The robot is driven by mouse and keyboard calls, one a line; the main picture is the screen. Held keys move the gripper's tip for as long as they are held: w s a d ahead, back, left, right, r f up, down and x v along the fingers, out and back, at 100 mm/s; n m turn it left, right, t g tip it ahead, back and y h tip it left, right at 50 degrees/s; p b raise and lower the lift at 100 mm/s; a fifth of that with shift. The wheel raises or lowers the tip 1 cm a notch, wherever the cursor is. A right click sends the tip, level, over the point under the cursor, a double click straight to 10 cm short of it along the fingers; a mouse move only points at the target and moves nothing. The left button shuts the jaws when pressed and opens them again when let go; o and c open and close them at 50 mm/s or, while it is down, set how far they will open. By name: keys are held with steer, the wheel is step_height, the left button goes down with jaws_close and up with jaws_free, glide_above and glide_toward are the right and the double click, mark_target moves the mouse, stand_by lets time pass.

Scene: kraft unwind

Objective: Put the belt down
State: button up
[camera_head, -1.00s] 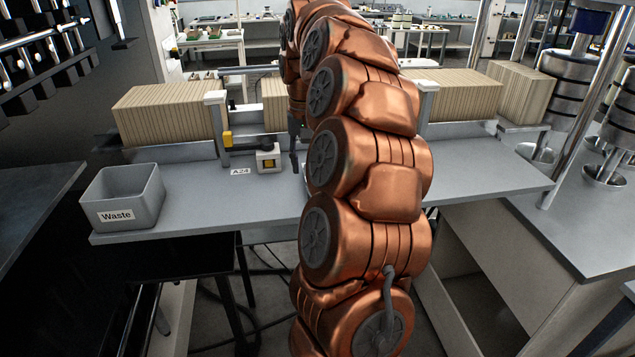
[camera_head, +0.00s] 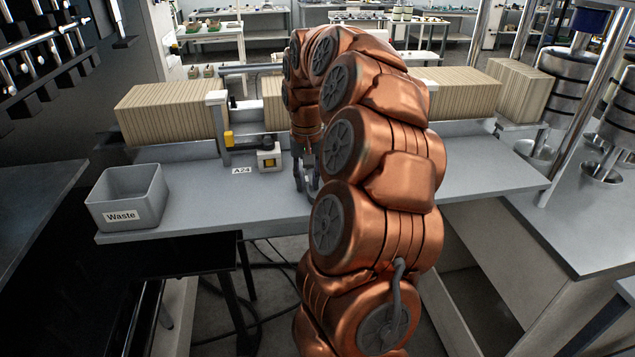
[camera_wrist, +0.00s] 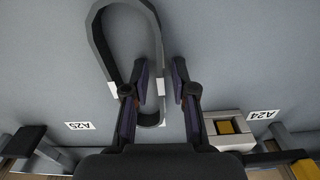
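The belt (camera_wrist: 99,48) is a dark grey closed loop over the grey bench surface in the wrist view. Its rounded top lies ahead of my gripper and its long sides run back toward it. My gripper (camera_wrist: 161,78) has its two fingers apart, with the belt's right side passing through the gap between them. Part of the belt is hidden behind the left finger. In the head view my gripper (camera_head: 307,187) points down over the bench shelf (camera_head: 220,205), and the belt cannot be made out there.
A grey Waste bin (camera_head: 127,198) stands at the shelf's left end. Label A24 (camera_wrist: 263,115) and a small block with a yellow face (camera_wrist: 228,128) are right of my gripper; label A25 (camera_wrist: 79,125) is left. Kraft stacks (camera_head: 172,112) line the back.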

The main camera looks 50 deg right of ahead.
mark_target(307, 181)
jaws_close()
steer(key=shift+r, duration=0.1)
stand_by(0.3)
steer(key=shift+r+b, duration=1.05)
steer(key=shift+r, duration=0.6)
steer(key=s+a+b, duration=0.2)
steer(key=s+a, duration=0.1)
steer(key=s, duration=0.4)
steer(key=s+a+r+b, duration=0.1)
steer(key=s+a+b, duration=0.2)
steer(key=s, duration=0.4)
steer(key=shift+a+r+b, duration=0.25)
steer(key=shift+a+b, duration=0.05)
steer(key=shift+a, duration=0.5)
steer(key=shift+s, duration=0.1)
